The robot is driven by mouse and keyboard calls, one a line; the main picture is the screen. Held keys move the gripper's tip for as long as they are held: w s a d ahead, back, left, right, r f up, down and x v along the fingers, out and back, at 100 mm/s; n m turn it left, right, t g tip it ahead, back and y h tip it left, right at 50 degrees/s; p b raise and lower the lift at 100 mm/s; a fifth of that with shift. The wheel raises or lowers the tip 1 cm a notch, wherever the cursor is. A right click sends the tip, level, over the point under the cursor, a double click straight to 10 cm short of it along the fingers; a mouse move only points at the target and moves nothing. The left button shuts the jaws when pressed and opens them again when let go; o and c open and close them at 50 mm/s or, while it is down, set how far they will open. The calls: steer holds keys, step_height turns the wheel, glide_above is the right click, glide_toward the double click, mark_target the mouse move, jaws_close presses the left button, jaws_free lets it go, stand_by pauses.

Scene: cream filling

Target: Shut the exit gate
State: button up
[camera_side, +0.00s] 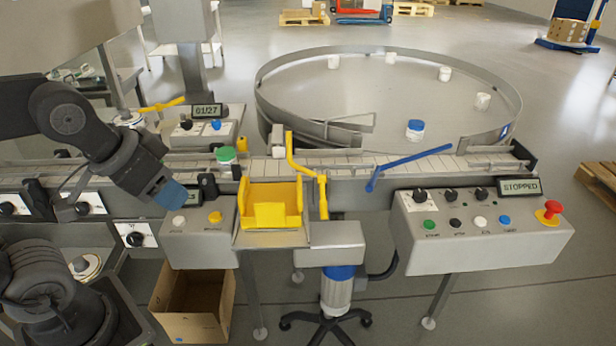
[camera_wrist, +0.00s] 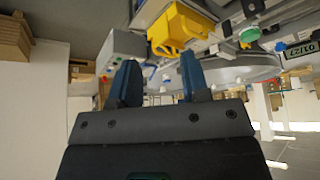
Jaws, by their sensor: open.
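A blue gate bar (camera_side: 410,166) slants across the right part of the conveyor, near the turntable. A yellow bent bar (camera_side: 306,170) stands at the conveyor's middle, beside the yellow tray (camera_side: 270,212). No label shows which bar is the exit gate. My gripper (camera_side: 170,196) is at the left, in front of the conveyor and left of the tray, apart from both bars. In the wrist view its two blue fingers (camera_wrist: 158,85) are spread with nothing between them. The yellow tray also shows there (camera_wrist: 178,28).
A green-capped jar (camera_side: 226,155) stands on the conveyor (camera_side: 340,165). A blue-capped jar (camera_side: 415,130) and several white jars are on the round turntable (camera_side: 300,70). A control panel (camera_side: 480,240) reading STOPPED stands at front right. An open cardboard box (camera_side: 195,305) is below.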

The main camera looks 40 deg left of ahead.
steer(key=shift+w+r, duration=0.2)
steer(key=shift+w, duration=0.15)
steer(key=c, duration=0.3)
steer(key=w, duration=0.3)
steer(key=w+r+m, duration=0.1)
steer(key=w, duration=0.1)
steer(key=w+r+m, duration=0.1)
steer(key=w, duration=0.2)
steer(key=shift+w+a+r+y, duration=0.2)
steer(key=shift+w+a+y, duration=0.1)
steer(key=shift+w+y, duration=0.1)
jaws_close()
steer(key=w+f+m+y, duration=0.1)
steer(key=w+m, duration=0.3)
steer(key=w, duration=0.9)
steer(key=shift+w+f, duration=0.15)
steer(key=shift+w, duration=0.25)
